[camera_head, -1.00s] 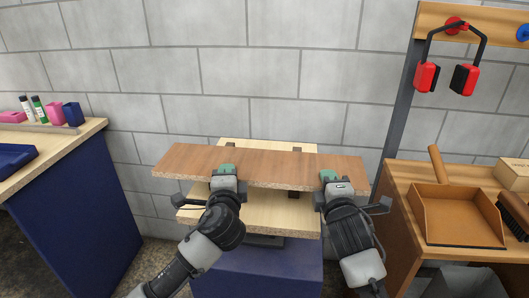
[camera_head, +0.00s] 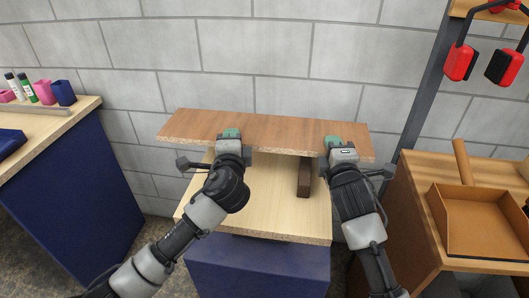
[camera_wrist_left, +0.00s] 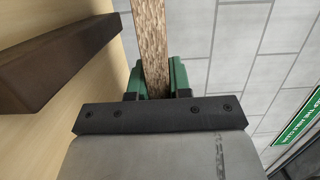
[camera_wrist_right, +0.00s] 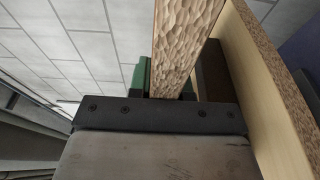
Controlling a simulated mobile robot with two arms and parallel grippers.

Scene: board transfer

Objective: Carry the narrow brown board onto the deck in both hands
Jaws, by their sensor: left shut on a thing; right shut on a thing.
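The narrow brown board (camera_head: 280,132) runs left to right, with its rough edge facing me. It hangs across the far part of the pale wooden deck (camera_head: 255,205) and hides the deck's back edge. My left gripper (camera_head: 232,136) is shut on its near edge, left of the middle. My right gripper (camera_head: 333,143) is shut on the same edge towards the right end. Both wrist views show the board (camera_wrist_left: 153,45) (camera_wrist_right: 182,45) between green finger pads. I cannot tell for sure whether the board touches anything beneath it.
A dark brown bar (camera_head: 304,177) lies on the deck between my grippers; a dark bar also shows in the left wrist view (camera_wrist_left: 55,60). A block wall (camera_head: 250,50) stands behind. A blue bench (camera_head: 70,170) is left; a wooden bench with a brown dustpan (camera_head: 480,220) is right.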

